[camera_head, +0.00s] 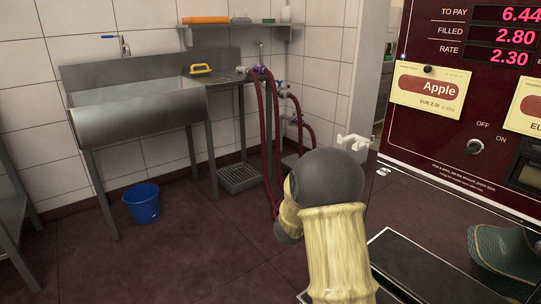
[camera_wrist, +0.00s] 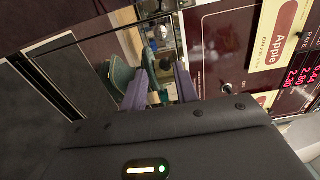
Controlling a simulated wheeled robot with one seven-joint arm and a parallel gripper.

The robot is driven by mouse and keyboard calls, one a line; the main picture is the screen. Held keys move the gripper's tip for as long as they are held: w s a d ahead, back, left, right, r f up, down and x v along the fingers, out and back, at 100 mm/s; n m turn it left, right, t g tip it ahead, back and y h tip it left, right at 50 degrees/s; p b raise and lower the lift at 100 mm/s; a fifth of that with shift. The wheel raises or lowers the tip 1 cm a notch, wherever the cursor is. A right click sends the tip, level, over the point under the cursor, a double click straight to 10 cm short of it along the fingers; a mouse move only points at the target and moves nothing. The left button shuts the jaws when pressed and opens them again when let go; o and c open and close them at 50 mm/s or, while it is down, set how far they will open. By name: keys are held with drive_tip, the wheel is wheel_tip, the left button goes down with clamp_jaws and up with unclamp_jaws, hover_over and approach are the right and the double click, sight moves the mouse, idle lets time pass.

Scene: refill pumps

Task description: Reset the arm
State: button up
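My arm reaches up from the bottom of the head view, with a yellow sleeve and a dark grey joint. My gripper's fingers are not clear in that view. In the wrist view, my gripper (camera_wrist: 160,88) has two purple-grey fingers standing apart, and I see no object held between them. Past the fingers are a dark green object (camera_wrist: 121,76) and the dark red pump panel (camera_wrist: 222,45). The panel also shows in the head view (camera_head: 440,125), right of my arm, with an "Apple" label (camera_head: 431,88) and a lit red display reading 6.44, 2.80 and 2.30.
A metal sink (camera_head: 135,108) stands by the tiled wall, with a blue bucket (camera_head: 141,203) on the floor below. Dark red hoses (camera_head: 266,130) hang beside it.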

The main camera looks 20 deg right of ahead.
drive_tip(key=s+a+f+n+t+y+p, duration=0.2)
drive_tip(key=s+a+n+t+y+p, duration=0.1)
drive_tip(key=a+n+y, duration=1.35)
drive_tip(key=s+a+f+n+g+p, duration=0.1)
drive_tip(key=s+a+n+g+p, duration=0.2)
drive_tip(key=s+n, duration=0.6)
drive_tip(key=s+a+f+n+g, duration=0.1)
drive_tip(key=s+a+n+g, duration=0.4)
drive_tip(key=s, duration=0.6)
wheel_tip(320, 180, up, 37)
drive_tip(key=d+n+p, duration=0.1)
drive_tip(key=p, duration=3.6)
drive_tip(key=shift+w+d+t, duration=0.3)
